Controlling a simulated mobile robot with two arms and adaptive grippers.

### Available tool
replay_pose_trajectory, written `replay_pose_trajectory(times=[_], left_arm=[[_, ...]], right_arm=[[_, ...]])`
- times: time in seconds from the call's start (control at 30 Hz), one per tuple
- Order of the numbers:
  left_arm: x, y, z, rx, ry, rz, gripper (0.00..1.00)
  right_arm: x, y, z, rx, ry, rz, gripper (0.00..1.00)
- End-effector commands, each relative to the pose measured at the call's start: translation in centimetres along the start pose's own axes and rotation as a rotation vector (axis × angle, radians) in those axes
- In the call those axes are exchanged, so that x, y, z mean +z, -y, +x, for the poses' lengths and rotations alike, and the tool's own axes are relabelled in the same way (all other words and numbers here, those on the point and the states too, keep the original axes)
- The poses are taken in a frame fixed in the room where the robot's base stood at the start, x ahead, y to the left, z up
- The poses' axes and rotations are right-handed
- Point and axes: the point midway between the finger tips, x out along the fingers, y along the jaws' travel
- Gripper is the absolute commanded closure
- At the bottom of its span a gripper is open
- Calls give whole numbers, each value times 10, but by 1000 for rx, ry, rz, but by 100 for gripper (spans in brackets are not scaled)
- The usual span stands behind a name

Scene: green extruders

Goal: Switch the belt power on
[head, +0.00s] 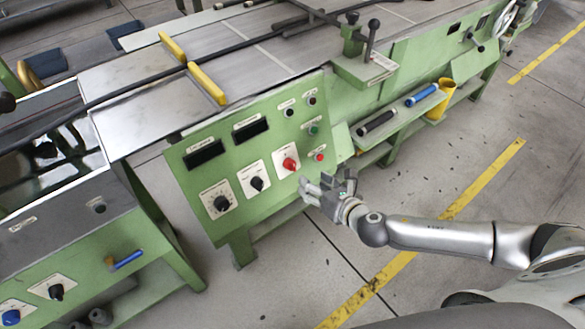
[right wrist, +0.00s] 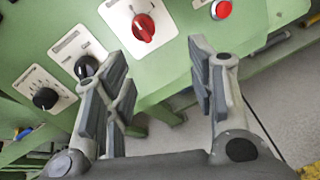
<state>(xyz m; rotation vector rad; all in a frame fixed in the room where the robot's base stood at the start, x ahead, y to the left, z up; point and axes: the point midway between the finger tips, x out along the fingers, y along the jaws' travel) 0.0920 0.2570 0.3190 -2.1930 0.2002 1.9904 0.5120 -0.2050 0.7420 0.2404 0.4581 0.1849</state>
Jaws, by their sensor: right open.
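The green control panel (head: 236,172) carries a red rotary knob (head: 290,164) on a white plate. Two black rotary knobs (head: 257,183) and (head: 221,203) sit to its left, and a small red button (head: 319,157) to its right. My right gripper (head: 322,184) is open and empty just below and right of the red knob. In the right wrist view the red knob (right wrist: 143,27) lies ahead, above the gap between the open fingers (right wrist: 165,85). The fingers do not touch it. The left finger partly covers the nearer black knob (right wrist: 86,67). My left gripper is not in view.
Above the panel lies a metal machine bed (head: 160,105) with yellow bars (head: 206,84). A shelf at right holds a black-handled tool (head: 376,124) and a blue one (head: 421,96). A lever post (head: 371,40) stands above. Grey floor (head: 440,165) is free at right.

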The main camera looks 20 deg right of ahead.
Motion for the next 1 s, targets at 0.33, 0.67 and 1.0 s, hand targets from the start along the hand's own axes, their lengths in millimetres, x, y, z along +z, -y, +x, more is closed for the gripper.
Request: replay_pose_trajectory(times=[0.33, 0.67, 1.0], left_arm=[[3, -36, 0, 42, 5, -3, 60], [4, -19, 4, 22, 6, -3, 60], [2, -17, 6, 20, 3, -5, 60]], right_arm=[[16, -18, -2, 45, 31, -149, 49], [17, -20, 56, 44, 30, -146, 49], [17, -22, 89, 44, 29, -144, 49]])
